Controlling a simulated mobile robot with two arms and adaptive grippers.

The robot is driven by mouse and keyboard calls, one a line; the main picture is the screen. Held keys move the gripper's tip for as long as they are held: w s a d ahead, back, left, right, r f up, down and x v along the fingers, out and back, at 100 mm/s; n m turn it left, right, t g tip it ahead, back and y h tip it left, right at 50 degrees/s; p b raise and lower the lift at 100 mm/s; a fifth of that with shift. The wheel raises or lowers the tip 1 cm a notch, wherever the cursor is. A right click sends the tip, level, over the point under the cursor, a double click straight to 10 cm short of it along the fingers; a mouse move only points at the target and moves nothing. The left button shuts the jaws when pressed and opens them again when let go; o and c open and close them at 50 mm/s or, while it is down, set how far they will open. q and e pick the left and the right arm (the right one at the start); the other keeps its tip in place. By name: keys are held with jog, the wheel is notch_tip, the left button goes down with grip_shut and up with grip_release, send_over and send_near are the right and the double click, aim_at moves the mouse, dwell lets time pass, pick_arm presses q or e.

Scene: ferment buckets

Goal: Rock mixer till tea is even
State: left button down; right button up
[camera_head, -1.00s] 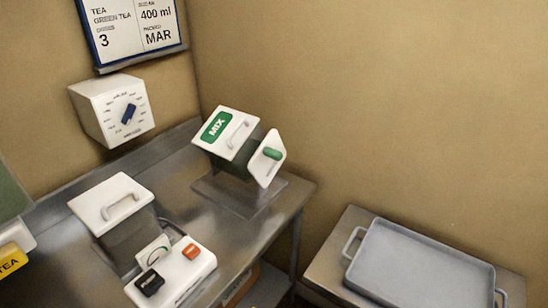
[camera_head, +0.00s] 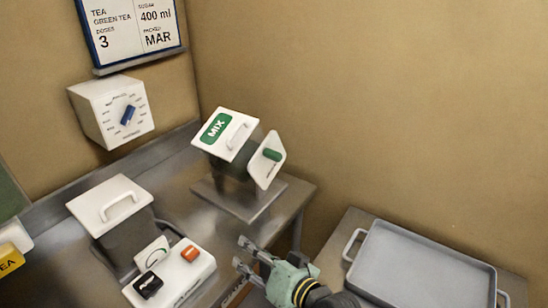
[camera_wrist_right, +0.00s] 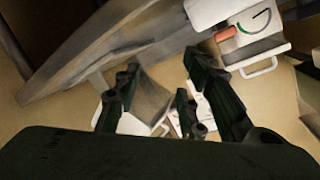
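The mixer (camera_head: 225,133) stands at the back right of the steel table, with a green MIX label and a grey handle on its white lid. A white side plate with a green knob (camera_head: 272,154) faces right. Its base plate (camera_head: 240,203) rests on the table. The tea inside is hidden. My right gripper (camera_head: 241,253) is open and empty near the table's front right edge, below and apart from the mixer. Its spread fingers also show in the right wrist view (camera_wrist_right: 160,90). My left gripper is out of view.
A white-lidded container (camera_head: 112,205) and a white control box with orange and black buttons (camera_head: 172,272) stand at the table's left. A dial box (camera_head: 112,110) and a sign (camera_head: 130,30) hang on the wall. A grey tray (camera_head: 420,270) lies on the right-hand stand.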

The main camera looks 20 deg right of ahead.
jog(key=w+d+r+m+t+h, duration=0.1)
jog(key=w+d+r+m+t, duration=0.2)
jog(key=w+r+m+t, duration=0.3)
jog(key=m+t+h, duration=0.2)
jog(key=m+h, duration=0.5)
send_near(275, 161)
jog(key=x, duration=0.4)
jog(key=p+x, duration=0.1)
jog(key=x, duration=0.6)
jog(key=shift+w+r, duration=0.1)
jog(key=shift+r, duration=0.05)
jog(key=shift+a, duration=0.1)
jog(key=c, duration=0.7)
grip_shut()
